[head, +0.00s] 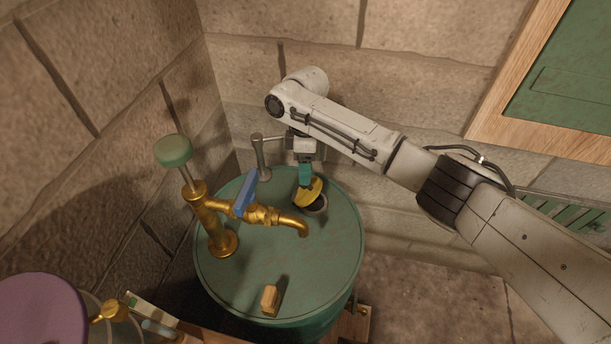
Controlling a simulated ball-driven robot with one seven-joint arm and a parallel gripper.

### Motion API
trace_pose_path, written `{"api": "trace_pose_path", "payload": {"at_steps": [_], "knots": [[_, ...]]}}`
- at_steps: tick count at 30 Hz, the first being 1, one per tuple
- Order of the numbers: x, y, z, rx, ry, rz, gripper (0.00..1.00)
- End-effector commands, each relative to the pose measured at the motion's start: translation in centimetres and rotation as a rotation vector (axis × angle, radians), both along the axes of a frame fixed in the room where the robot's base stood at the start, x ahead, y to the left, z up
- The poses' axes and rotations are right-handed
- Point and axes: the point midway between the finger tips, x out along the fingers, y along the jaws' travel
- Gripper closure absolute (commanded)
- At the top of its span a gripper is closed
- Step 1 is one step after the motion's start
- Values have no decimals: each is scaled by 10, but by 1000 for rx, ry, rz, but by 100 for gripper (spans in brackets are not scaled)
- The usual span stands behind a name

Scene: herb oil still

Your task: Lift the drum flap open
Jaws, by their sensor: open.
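The green drum (279,262) stands in the corner between stone walls. A yellow flap (310,191) on its lid is tilted up, and part of a dark round opening with a grey rim (320,209) shows below it. My gripper (305,178) points down at the upper side of the flap, with teal fingers very close to it. I cannot tell whether they touch it. The gripper is open, though the gap between its fingers is hard to see from here.
A brass pump with a spout (262,214), blue lever (245,191) and green knob (173,150) stands left of the flap. A grey pipe (261,158) rises behind. A wooden block (270,299) sits on the lid's front. A purple round object (40,312) is lower left.

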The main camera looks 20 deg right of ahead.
Motion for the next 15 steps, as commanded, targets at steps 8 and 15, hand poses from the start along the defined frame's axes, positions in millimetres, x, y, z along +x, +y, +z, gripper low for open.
{"api": "trace_pose_path", "payload": {"at_steps": [8, 15], "knots": [[-6, 3, -33, 0, 1, 0, 44], [-6, 4, -38, 0, -1, 0, 44]]}}
